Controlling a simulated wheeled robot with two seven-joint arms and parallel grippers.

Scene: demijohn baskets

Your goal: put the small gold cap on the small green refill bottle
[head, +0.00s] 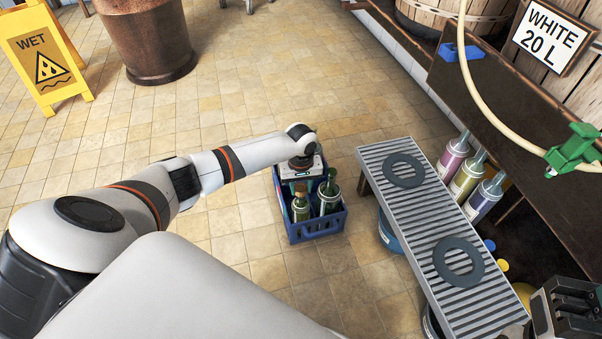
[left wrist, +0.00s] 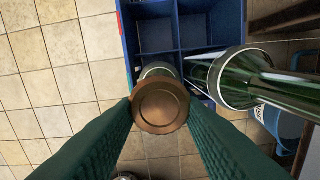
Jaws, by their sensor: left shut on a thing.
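My left gripper (head: 302,184) reaches down over a blue crate (head: 318,229) on the floor. In the left wrist view its dark green fingers (left wrist: 160,112) are shut on a round copper-gold cap (left wrist: 160,106). Directly behind the cap is a bottle (left wrist: 157,70), mostly hidden, standing in the crate (left wrist: 131,45). In the head view this small green bottle (head: 300,209) stands in the crate's near left. I cannot tell whether the cap touches its mouth. Another green bottle (head: 327,203) stands to its right; its neck (left wrist: 270,85) shows at the right in the wrist view.
A slatted grey bench (head: 433,222) with two dark rings stands right of the crate. My right gripper (head: 562,312) is at the lower right corner. A yellow wet-floor sign (head: 45,62) is far left. Tiled floor left of the crate is clear.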

